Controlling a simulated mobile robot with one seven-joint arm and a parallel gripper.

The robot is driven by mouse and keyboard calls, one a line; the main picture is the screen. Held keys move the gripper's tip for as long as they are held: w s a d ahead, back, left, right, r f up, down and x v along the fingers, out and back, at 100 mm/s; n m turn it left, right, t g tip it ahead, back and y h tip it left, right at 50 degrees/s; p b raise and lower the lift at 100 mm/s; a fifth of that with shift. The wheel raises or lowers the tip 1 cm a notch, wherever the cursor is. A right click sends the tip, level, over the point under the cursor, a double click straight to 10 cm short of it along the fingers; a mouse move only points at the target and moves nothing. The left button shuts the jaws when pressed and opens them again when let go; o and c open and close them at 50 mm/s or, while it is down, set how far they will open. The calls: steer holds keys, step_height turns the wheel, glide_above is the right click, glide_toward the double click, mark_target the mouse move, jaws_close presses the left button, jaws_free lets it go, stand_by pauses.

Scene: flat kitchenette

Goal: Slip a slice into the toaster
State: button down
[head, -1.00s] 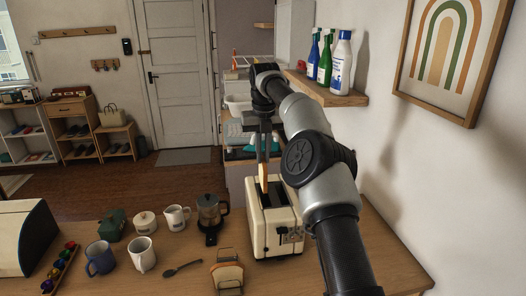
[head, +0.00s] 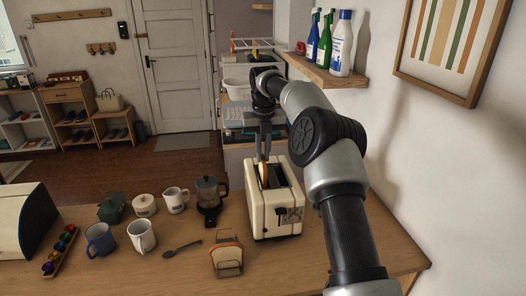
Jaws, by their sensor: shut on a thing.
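The cream toaster (head: 277,217) stands near the right part of the wooden counter, its dark slots facing up. My gripper (head: 262,155) points down above the toaster's left slot, shut on a slice of bread (head: 263,175). The slice is upright and seen nearly edge-on. Its lower part is at the left slot opening; I cannot tell how deep it sits. More bread (head: 227,258) stands in a wire rack (head: 230,268) in front of the toaster.
A coffee maker (head: 209,196) stands left of the toaster, with a white mug (head: 142,236), a blue mug (head: 100,239), a white jug (head: 176,199) and a spoon (head: 184,246). A shelf with bottles (head: 329,78) is on the right wall, close to my arm.

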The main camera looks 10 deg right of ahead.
steer(key=c, duration=1.7)
jaws_free()
steer(key=shift+r, duration=0.1)
steer(key=shift+r+p, duration=0.5)
steer(key=shift+r, duration=2)
steer(key=shift+a+r, duration=0.25)
steer(key=shift+r, duration=0.15)
steer(key=shift+w+r, duration=0.1)
steer(key=shift+r, duration=0.55)
steer(key=shift+d+r, duration=0.25)
steer(key=shift+r, duration=0.15)
